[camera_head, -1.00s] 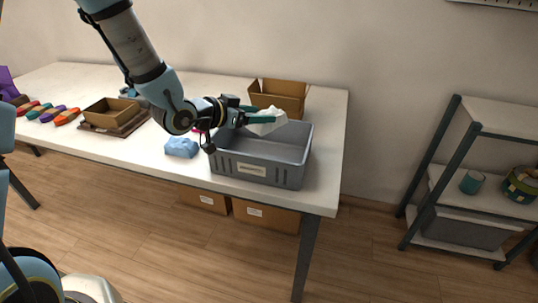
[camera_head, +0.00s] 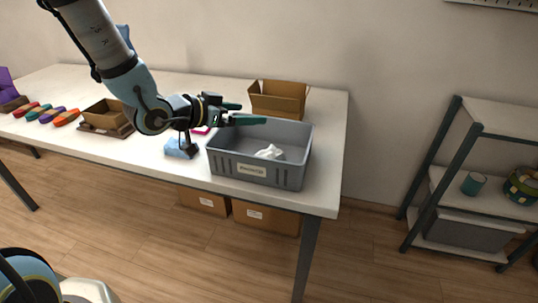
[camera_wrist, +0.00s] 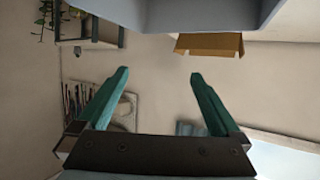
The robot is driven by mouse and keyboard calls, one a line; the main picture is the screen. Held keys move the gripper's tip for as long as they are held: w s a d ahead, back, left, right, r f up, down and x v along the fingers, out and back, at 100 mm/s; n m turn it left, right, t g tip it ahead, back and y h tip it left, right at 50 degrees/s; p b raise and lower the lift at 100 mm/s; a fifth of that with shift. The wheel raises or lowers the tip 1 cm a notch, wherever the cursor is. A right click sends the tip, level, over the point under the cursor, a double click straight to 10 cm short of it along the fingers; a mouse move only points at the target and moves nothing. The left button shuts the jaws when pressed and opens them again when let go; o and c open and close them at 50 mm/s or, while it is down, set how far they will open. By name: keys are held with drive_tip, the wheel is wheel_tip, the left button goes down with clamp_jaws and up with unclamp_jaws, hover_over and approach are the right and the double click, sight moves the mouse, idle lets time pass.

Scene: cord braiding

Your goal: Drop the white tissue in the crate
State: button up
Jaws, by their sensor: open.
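The white tissue (camera_head: 269,152) lies crumpled inside the grey crate (camera_head: 254,171), near its middle, in the head view. The crate stands at the table's right front part. My gripper (camera_head: 252,112) is open and empty, above the crate's left and back part, with its green fingers pointing right. In the wrist view the open fingers (camera_wrist: 157,75) show with nothing between them. The tissue does not show in the wrist view.
A cardboard box (camera_head: 278,98) stands behind the crate. A blue cloth-like item (camera_head: 178,149) lies left of the crate, below my arm. A smaller brown box (camera_head: 108,112) and several coloured items (camera_head: 52,113) are further left. A shelf (camera_head: 468,175) stands to the right.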

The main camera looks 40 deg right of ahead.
drive_tip(key=v, duration=0.6)
idle(0.3)
